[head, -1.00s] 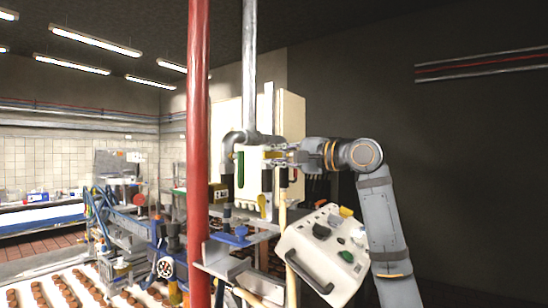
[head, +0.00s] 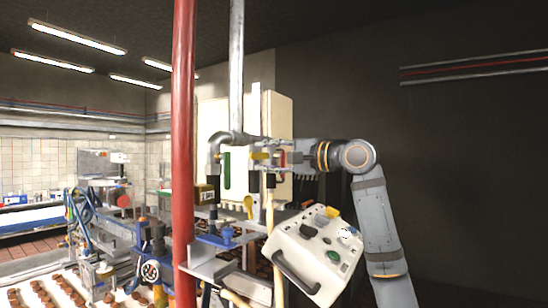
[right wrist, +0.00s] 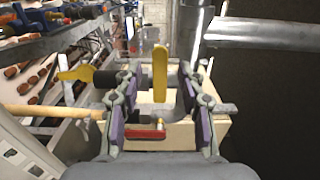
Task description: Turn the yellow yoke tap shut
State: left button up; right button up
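A yellow tap handle (head: 259,155) sits on the grey pipe yoke (head: 222,141); in the right wrist view this handle (right wrist: 160,72) stands upright. My right gripper (head: 276,156) is open beside it. In the right wrist view the fingers of my right gripper (right wrist: 158,75) are spread on either side of the yellow handle, with visible gaps. A red handle (right wrist: 145,134) shows nearer the palm, between the fingers. A second yellow lever (right wrist: 75,72) lies left of the fingers; it hangs below the yoke in the head view (head: 248,206). My left gripper is not in view.
A red vertical pipe (head: 184,130) stands left of the yoke. A pale cabinet (head: 272,110) is behind it. A tilted control box (head: 295,262) with buttons is below my right arm. A conveyor with chocolate pieces (head: 60,293) runs at lower left. The dark wall side is open.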

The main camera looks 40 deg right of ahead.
jog(key=v, duration=0.6)
jog(key=shift+s+d, duration=0.1)
jog(key=shift+d, duration=0.05)
dwell(0.3)
